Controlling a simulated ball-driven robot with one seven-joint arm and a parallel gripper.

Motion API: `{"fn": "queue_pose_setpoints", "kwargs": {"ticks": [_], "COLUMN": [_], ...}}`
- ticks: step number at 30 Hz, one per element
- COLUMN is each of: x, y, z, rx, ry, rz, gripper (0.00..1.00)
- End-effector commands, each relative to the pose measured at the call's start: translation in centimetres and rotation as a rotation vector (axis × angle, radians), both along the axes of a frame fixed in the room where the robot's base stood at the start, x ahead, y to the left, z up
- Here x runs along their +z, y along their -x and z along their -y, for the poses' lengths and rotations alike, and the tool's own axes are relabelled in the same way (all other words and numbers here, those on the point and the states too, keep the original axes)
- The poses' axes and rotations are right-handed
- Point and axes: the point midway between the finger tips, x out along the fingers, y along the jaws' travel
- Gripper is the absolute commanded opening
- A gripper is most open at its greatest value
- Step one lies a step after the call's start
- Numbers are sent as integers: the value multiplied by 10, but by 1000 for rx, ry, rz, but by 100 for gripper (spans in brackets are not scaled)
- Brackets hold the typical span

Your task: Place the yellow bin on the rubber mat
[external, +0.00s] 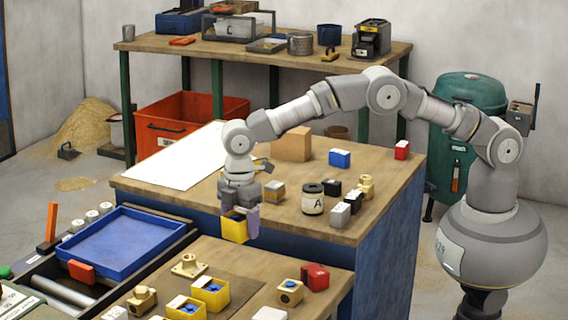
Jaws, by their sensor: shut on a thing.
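My gripper (241,212) points down and is shut on a yellow bin (235,230), held in the air near the front left edge of the wooden worktable. A grey-purple finger shows at the bin's right side; the inside of the bin is hidden. A darker flat rectangle (238,288) on the lower front table looks like the rubber mat. The held bin is above and behind it, apart from it. Two other yellow bins (210,293) with blue things in them stand at the left of this rectangle.
The front table also bears a tan flanged block (189,266), a red block (315,277) and a tan block with a dark hole (289,292). A blue tray (122,242) lies left. The worktable (290,228) holds a jar marked A (313,199) and several small blocks.

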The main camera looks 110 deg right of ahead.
Motion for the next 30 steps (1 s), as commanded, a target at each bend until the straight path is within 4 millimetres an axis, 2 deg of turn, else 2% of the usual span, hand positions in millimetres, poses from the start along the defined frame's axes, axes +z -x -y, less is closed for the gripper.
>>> {"fn": "queue_pose_setpoints", "kwargs": {"ticks": [1, 3, 7, 13, 16, 21, 30], "x": [-4, -6, -8, -8, -15, -47, -91], "y": [-5, -9, -12, -13, -12, -12, -12], "z": [-18, -35, -52, -55, -55, -55, -54], "rx": [46, 96, 144, 152, 151, 150, 148], "ry": [0, 1, 0, -1, 0, 0, -1], "rz": [1, 0, 1, 1, 0, -2, -1], "gripper": [34, 34, 34, 34, 34, 34, 34]}}
